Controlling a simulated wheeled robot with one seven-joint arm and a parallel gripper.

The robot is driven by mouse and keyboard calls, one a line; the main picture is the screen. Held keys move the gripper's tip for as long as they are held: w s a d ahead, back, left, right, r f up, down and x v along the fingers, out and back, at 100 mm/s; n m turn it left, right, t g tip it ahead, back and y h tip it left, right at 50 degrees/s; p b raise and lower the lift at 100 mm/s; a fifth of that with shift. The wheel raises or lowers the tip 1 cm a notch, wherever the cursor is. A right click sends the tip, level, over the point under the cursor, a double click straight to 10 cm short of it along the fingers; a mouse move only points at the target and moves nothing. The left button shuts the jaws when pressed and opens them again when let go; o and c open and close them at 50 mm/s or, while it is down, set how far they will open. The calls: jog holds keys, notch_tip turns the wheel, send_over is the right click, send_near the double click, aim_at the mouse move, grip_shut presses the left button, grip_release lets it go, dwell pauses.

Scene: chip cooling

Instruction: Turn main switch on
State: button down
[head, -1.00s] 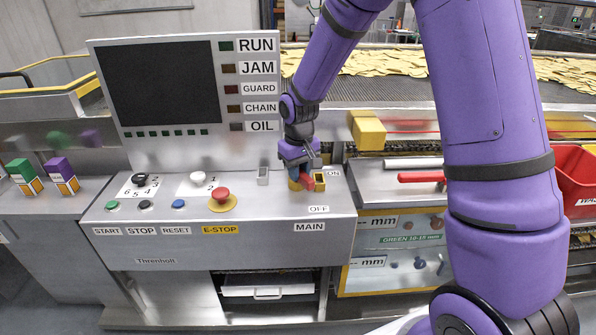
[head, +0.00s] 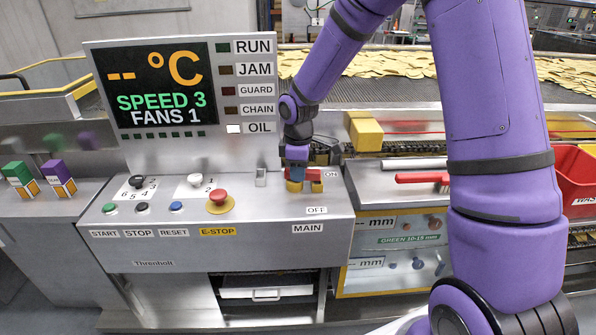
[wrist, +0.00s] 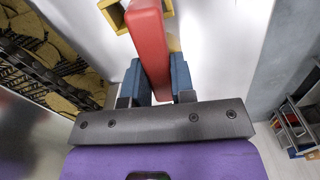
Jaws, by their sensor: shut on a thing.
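The main switch is a red lever on a yellow base, on the right of the grey control panel (head: 262,222). The red lever (head: 314,174) stands near the ON label (head: 333,175), away from the OFF label (head: 316,210). My gripper (head: 296,168) is at the switch and partly covers it. In the wrist view the red lever (wrist: 148,35) lies between the two blue fingers of my gripper (wrist: 157,70), which are shut on it. Part of the yellow base (wrist: 114,15) shows behind it. The display (head: 158,85) is lit and reads SPEED 3, FANS 1.
The red E-STOP knob (head: 218,196) and several coloured buttons sit to the left on the panel. A yellow block (head: 366,133) and a red handle (head: 422,177) are to the right. The OIL lamp (head: 234,128) shows white.

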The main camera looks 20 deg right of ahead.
jog(key=shift+w+n, duration=0.15)
jog(key=shift+n, duration=0.65)
jog(key=c, duration=1)
grip_release()
jog(key=shift+o, duration=0.2)
notch_tip(320, 180, up, 11)
